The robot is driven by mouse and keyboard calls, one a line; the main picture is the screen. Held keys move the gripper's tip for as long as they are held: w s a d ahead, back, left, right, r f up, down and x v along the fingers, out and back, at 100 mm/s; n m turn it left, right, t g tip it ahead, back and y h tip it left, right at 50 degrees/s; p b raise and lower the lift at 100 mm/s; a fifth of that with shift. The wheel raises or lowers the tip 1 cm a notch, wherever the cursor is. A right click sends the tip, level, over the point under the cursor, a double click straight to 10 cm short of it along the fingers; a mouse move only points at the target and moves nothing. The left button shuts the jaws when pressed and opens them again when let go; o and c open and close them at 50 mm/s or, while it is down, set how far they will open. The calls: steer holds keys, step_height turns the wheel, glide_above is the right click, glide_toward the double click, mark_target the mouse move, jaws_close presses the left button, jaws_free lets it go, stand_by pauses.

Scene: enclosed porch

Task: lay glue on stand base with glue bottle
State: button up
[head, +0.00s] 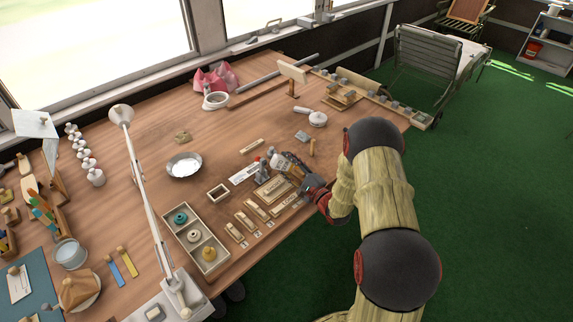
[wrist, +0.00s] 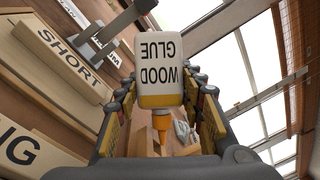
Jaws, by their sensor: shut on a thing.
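My gripper (head: 293,171) is over the right part of the wooden table, shut on the glue bottle (head: 276,160). In the wrist view, the gripper (wrist: 162,105) has a finger on each side of the glue bottle (wrist: 160,62). The bottle is white, with "WOOD GLUE" on its label and an orange nozzle (wrist: 162,127). A pale wooden piece (wrist: 147,146) shows behind the nozzle; I cannot tell whether it is the stand base or whether the nozzle touches it. My gripper hides part of the work spot in the head view.
A compartment tray with spools (head: 208,270), a small square frame (head: 218,199) and a metal bowl (head: 184,165) stand left. A white lamp arm (head: 146,199) crosses the table.

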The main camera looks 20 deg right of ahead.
steer(key=shift+s+a+f, duration=0.15)
steer(key=shift+s+f, duration=0.15)
steer(key=shift+f, duration=0.4)
steer(key=shift+w+r+p, duration=0.15)
steer(key=shift+r+p, duration=0.55)
steer(key=shift+r, duration=0.25)
steer(key=shift+w+r+p, duration=0.1)
steer(key=shift+r+p, duration=0.55)
steer(key=shift+r, duration=0.25)
step_height(320, 180, up, 5)
steer(key=p, duration=0.3)
steer(key=shift+f, duration=0.1)
steer(key=shift+w, duration=0.1)
